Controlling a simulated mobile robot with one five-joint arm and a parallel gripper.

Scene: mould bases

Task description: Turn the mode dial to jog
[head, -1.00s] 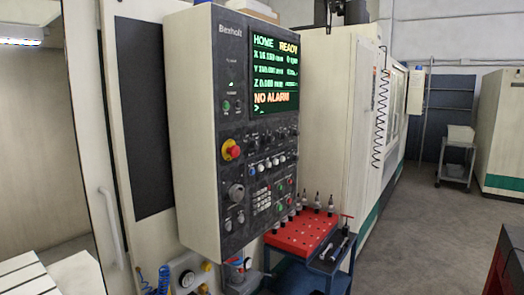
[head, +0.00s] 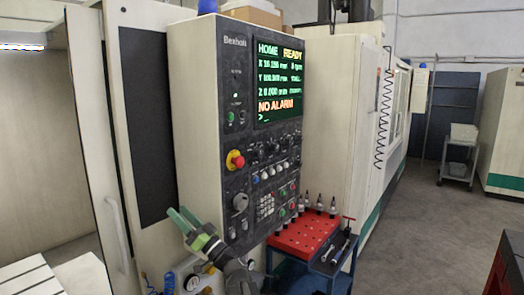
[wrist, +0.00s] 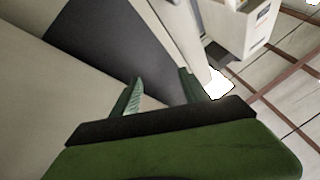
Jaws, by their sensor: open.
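The control panel (head: 262,200) of the machine stands in the middle of the head view. Its screen (head: 279,82) reads HOME, READY and NO ALARM. Below the screen is a row of small dark knobs (head: 271,147); their labels are too small to read, so I cannot tell which is the mode dial or where it points. A larger grey round knob (head: 240,202) sits lower left, under a red button on yellow (head: 236,160). My gripper (head: 178,213), with green fingers, is open and empty, left of the panel's lower part and apart from the knobs. Its fingers also show in the wrist view (wrist: 160,78).
A red tool tray (head: 303,235) with several tool holders stands on a blue cart right of the panel's lower end. A door handle (head: 117,235) is at the left. Open floor (head: 410,230) lies to the right.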

